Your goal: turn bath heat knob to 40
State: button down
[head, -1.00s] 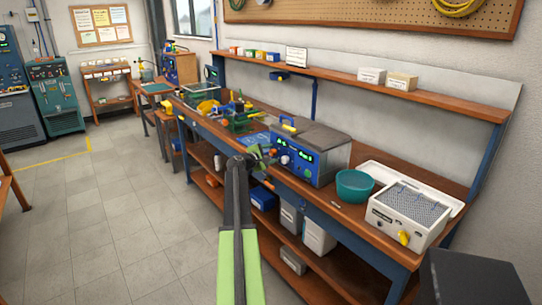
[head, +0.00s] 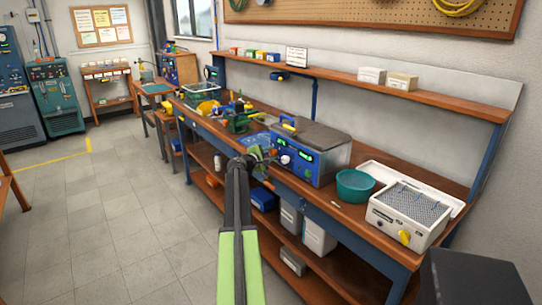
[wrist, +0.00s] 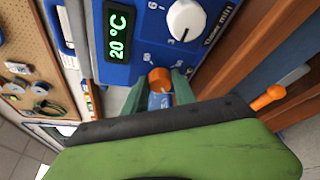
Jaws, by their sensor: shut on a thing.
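The bath unit (head: 325,152) is a blue-fronted box with a dark top on the bench in the head view. In the wrist view its green display (wrist: 118,35) reads 20 °C. A white knob (wrist: 187,20) with a number scale sits beside it, over a label that seems to read Timer min. My gripper (wrist: 159,84) has its green fingers shut on an orange knob (wrist: 160,77) below the panel numbers, with a blue part beneath it. In the head view my gripper (head: 260,157) is at the unit's left front, details too small.
A green-framed device (head: 238,120) stands to the left. An orange lever (wrist: 268,97) shows at right in the wrist view. The floor at left is clear.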

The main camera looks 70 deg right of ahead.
jog(key=m+b, duration=0.1)
jog(key=f+m+h+b, duration=0.1)
jog(key=m+b, duration=0.1)
jog(key=shift+s+a, duration=0.1)
jog(key=shift+s, duration=0.05)
jog(key=m+h+b, duration=0.2)
jog(key=m+b, duration=0.2)
jog(key=shift+m, duration=0.3)
jog(key=m+b, duration=0.1)
jog(key=m, duration=0.1)
jog(key=m+g+h+b, duration=0.1)
jog(key=m+b, duration=0.1)
jog(key=m, duration=0.1)
jog(key=shift+f+h+b, duration=0.1)
jog(key=shift+h+b, duration=0.2)
jog(key=shift+w+m+g+b, duration=0.2)
jog(key=shift+m+g+b, duration=0.85)
jog(key=shift+m, duration=1.25)
jog(key=shift+g, duration=0.35)
jog(key=c, duration=1)
grip_release()
jog(key=shift+r, duration=0.2)
